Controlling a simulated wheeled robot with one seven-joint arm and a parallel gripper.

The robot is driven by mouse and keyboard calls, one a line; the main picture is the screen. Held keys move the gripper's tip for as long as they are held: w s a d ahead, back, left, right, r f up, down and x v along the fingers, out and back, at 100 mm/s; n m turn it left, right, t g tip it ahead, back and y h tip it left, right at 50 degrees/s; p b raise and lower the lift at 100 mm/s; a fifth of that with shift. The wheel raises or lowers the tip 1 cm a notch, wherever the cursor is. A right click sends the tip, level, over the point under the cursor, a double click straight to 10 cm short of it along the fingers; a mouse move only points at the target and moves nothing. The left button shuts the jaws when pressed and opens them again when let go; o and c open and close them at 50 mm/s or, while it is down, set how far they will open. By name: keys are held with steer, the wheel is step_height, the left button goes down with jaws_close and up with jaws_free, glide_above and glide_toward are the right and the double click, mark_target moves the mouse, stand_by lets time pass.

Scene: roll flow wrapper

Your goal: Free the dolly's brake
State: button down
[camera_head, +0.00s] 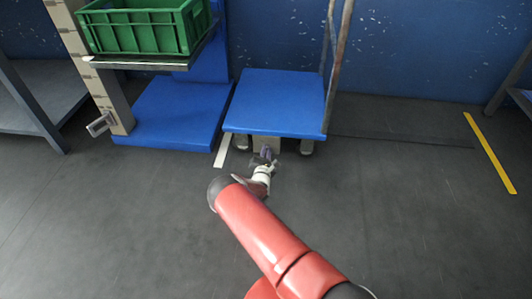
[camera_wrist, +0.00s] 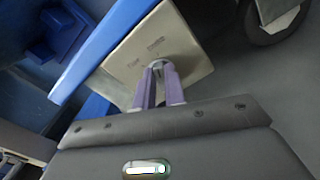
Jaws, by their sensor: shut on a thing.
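The dolly (camera_head: 276,101) has a flat blue deck and upright handle bars at its back right, and stands against the blue wall. A beige metal plate (camera_wrist: 190,45) hangs under the deck's front edge, with a small round grey brake knob or lever (camera_wrist: 158,67) on it. My gripper (camera_head: 266,155) reaches low to the front of the dolly. In the wrist view its two purple fingers (camera_wrist: 158,84) are closed around the grey brake part at the plate. Most of that part is hidden between the fingers, so its exact position is hard to tell.
A green crate (camera_head: 140,33) sits on a raised platform left of the dolly, above a blue base (camera_head: 172,112). A dolly wheel (camera_wrist: 275,22) shows beside the plate. Grey tables stand at far left and right. A yellow floor line (camera_head: 490,152) lies right; the floor in front is clear.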

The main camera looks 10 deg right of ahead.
steer(key=n, duration=0.3)
steer(key=n+b, duration=0.1)
steer(key=n, duration=0.7)
steer(key=shift+w+a, duration=0.1)
steer(key=shift+a, duration=0.25)
steer(key=shift+n, duration=0.3)
steer(key=c, duration=1.5)
jaws_free()
steer(key=shift+o, duration=0.2)
steer(key=p+v, duration=0.1)
steer(key=v, duration=0.6)
steer(key=shift+s+a+p, duration=0.15)
steer(key=shift+s+p, duration=0.15)
steer(key=shift+s, duration=0.05)
